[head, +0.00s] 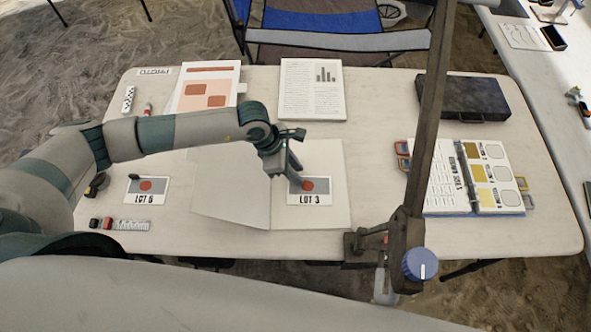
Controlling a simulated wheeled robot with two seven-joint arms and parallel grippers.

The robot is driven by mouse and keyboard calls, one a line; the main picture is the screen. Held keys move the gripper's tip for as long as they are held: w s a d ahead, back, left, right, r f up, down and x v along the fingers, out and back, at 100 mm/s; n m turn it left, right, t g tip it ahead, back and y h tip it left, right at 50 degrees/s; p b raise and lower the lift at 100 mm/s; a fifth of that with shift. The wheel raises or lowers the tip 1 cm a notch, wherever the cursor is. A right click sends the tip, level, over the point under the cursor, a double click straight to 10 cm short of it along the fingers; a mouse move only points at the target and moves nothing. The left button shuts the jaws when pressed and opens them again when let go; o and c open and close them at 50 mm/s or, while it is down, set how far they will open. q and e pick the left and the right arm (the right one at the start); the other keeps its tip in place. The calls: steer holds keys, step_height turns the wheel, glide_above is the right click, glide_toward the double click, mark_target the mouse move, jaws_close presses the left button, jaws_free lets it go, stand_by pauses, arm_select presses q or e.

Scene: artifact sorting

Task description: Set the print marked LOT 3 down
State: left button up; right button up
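The print marked LOT 3 (318,199) is a small white-edged card with a grey picture and a red round shape. It shows over the right page of a blank open folder (335,160), looking flat; I cannot tell whether it touches the page. My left gripper (299,181) comes down from the upper left, its fingertips over the print's upper left part. The fingers look close together, but whether they pinch the print is unclear. A similar print marked LOT 5 (133,191) lies on the table at the left. My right gripper is not in view.
A dark post with a blue-knobbed clamp (421,264) stands at the table's front edge, right of the folder. A ring binder (452,185) and black case (462,98) lie at the right. Printed sheets (312,90) lie at the back. Small items lie at the left.

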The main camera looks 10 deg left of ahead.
arm_select(q)
steer(key=shift+a+r, duration=0.15)
steer(key=shift+r, duration=0.15)
steer(key=b+v, duration=0.3)
steer(key=v, duration=0.8)
steer(key=shift+r, duration=0.2)
steer(key=shift+s, duration=0.1)
